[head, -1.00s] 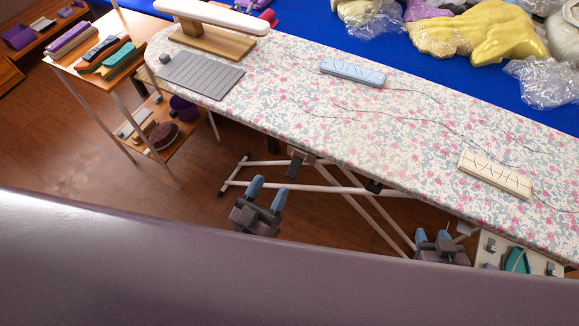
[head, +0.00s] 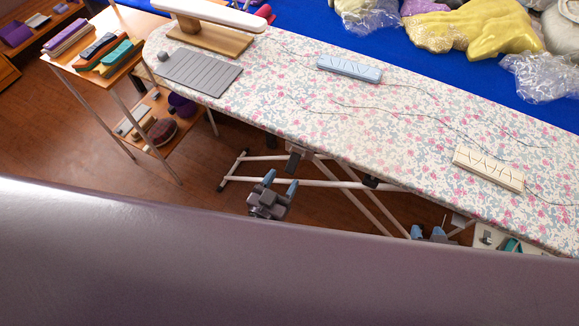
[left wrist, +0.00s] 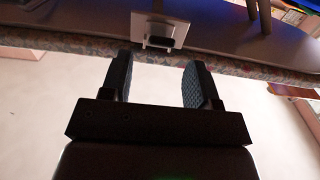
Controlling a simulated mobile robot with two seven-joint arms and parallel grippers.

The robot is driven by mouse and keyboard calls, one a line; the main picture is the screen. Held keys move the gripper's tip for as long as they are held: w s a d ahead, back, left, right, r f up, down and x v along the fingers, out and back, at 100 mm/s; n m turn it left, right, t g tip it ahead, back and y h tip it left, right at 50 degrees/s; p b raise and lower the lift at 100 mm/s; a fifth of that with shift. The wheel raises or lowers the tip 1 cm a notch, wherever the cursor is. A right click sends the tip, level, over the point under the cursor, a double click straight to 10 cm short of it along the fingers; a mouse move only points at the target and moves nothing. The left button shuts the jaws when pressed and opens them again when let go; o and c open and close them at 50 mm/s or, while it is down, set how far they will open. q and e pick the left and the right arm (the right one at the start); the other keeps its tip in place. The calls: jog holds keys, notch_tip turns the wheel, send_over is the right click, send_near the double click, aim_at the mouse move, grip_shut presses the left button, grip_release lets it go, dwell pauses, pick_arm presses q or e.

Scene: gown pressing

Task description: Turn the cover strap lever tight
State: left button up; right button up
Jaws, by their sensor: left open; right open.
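In the left wrist view a pale square plate with a dark, short lever-like part (left wrist: 160,42) sits on the underside of the ironing board, just beyond my fingertips. I take this to be the cover strap lever; its turn angle is unclear. My left gripper (head: 280,183) is open and empty below the board's near edge. In the left wrist view its two fingers (left wrist: 159,75) point at the plate, with a gap between. The floral board cover (head: 270,100) lies over the board. My right gripper (head: 427,232) is open below the board at the right, mostly hidden.
White crossed legs (head: 330,184) stand under the board, close to my left gripper. A dark fitting (head: 295,158) hangs under its near edge. A grey mat (head: 200,72), a blue block (head: 349,68) and a cream block (head: 488,168) lie on top. A purple surface fills the foreground.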

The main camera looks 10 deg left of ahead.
aim_at(291, 167)
pick_arm(q)
jog(key=shift+x, duration=2.2)
